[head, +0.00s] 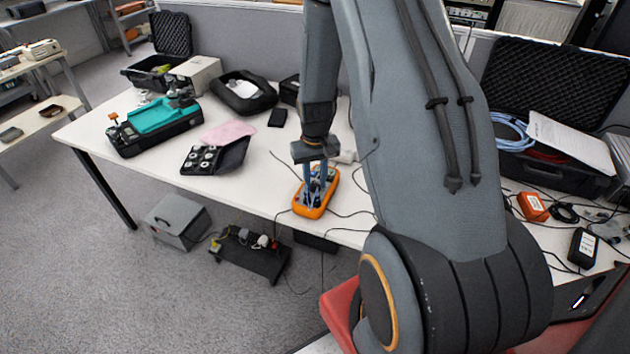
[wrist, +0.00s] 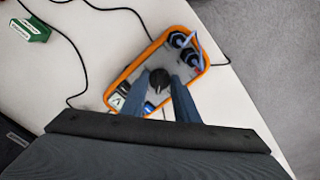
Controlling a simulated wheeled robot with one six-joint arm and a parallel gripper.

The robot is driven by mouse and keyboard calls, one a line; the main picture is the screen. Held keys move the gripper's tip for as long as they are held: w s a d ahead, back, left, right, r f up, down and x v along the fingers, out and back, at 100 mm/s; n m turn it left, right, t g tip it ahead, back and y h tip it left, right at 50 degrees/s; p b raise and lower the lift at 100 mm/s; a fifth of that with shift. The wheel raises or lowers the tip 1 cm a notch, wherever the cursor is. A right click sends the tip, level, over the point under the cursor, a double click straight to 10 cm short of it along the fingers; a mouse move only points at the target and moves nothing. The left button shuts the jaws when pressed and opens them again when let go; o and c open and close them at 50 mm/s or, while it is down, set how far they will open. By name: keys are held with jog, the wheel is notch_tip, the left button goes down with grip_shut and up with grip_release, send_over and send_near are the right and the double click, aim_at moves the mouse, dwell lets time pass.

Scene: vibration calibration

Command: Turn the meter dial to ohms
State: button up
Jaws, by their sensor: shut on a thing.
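The meter (head: 327,200) is orange-edged with a grey face and lies on the white table near its front edge. It also shows in the wrist view (wrist: 122,84). Its black dial (wrist: 159,77) sits in the middle of the face. My gripper (head: 311,188) reaches down onto the meter from above. In the wrist view my gripper (wrist: 159,88) has its two fingers on either side of the dial, shut on it. Blue and black plugs (wrist: 186,50) sit at one end of the meter. The dial's markings are too small to read.
Black leads run over the table (head: 250,205) around the meter. A green block (wrist: 30,29) lies apart from it. A black case with a teal device (head: 165,115), a black tray (head: 215,157) and a pink cloth (head: 228,132) stand to the left. An orange box (head: 532,206) lies at right.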

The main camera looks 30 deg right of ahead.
aim_at(314, 184)
jog(key=shift+m, duration=0.3)
jog(key=m+b, duration=0.1)
jog(key=m, duration=0.2)
jog(key=shift+m, duration=0.3)
jog(key=shift+a+m, duration=0.1)
jog(key=shift+m, duration=1.6)
jog(key=shift+w, duration=0.1)
jog(key=o, duration=1)
jog(key=shift+o, duration=0.2)
jog(key=shift+r+b, duration=1.15)
jog(key=shift+r, duration=2.8)
